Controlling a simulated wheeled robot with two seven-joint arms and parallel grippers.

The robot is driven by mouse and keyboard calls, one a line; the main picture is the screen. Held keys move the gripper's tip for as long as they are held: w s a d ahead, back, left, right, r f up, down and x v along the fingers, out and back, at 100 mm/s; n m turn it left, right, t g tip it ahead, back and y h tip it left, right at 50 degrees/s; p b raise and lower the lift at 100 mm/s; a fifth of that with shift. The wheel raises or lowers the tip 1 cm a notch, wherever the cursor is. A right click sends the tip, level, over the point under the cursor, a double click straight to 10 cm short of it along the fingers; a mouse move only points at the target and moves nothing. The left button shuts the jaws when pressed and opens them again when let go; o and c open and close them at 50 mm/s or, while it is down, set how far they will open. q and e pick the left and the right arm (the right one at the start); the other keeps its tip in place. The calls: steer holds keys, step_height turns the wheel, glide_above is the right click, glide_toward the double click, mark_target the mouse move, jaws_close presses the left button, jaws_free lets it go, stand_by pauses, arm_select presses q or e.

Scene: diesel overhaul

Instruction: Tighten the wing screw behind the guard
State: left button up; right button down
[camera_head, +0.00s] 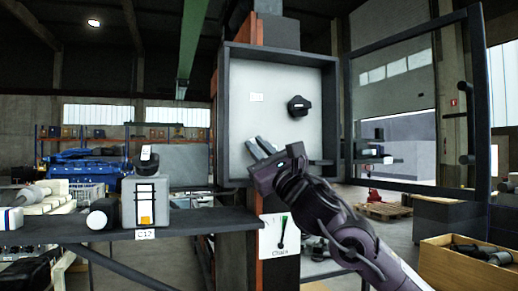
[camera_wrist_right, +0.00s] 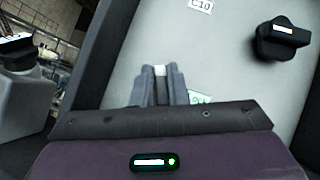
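The black wing screw (camera_head: 299,106), a dark knob with a raised wing, is on the pale back panel of a shallow grey box (camera_head: 280,55). It also shows at the upper right in the wrist view (camera_wrist_right: 282,38). The guard (camera_head: 348,110), a dark-framed clear door, stands swung open to the right of the box. My right gripper (camera_head: 258,147) is at the lower part of the box, below and left of the screw and apart from it. Its fingers (camera_wrist_right: 161,72) are a small gap apart, with nothing clearly held. My left gripper is not in view.
A shelf (camera_head: 190,226) at the left bears a grey canister (camera_head: 127,203) with a black cap. A C10 label (camera_wrist_right: 201,5) is on the panel. An open wooden crate (camera_head: 455,268) with dark parts stands at lower right. The panel between gripper and screw is clear.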

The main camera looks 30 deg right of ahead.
steer(key=m+h+b, duration=0.1)
steer(key=m+h, duration=0.1)
steer(key=m, duration=0.1)
steer(key=m+h+b, duration=0.2)
steer(key=m, duration=0.1)
steer(key=shift+f+t+h, duration=0.2)
steer(key=shift+t+h, duration=0.1)
steer(key=shift+h, duration=0.1)
steer(key=shift+r+m+h+b, duration=0.1)
steer(key=shift+m+h+b, duration=0.35)
steer(key=shift+m+h, duration=0.6)
steer(key=shift+r+m+h, duration=0.1)
steer(key=shift+m+h, duration=0.25)
steer(key=shift+m, duration=0.3)
steer(key=shift+d+r, duration=0.1)
steer(key=m+g+h+b, duration=0.1)
steer(key=m+h+b, duration=0.1)
steer(key=m, duration=0.1)
steer(key=m+g+h+b, duration=0.1)
steer(key=m+g+h, duration=0.1)
steer(key=m+h, duration=0.1)
steer(key=shift+m+h+b, duration=0.3)
steer(key=shift+m+b, duration=0.05)
steer(key=shift+m, duration=0.35)
steer(key=shift+m+g+h+b, duration=0.3)
steer(key=shift+m+g+h, duration=0.3)
steer(key=shift+m, duration=0.5)
steer(key=shift+h, duration=0.3)
steer(key=shift+r, duration=0.1)
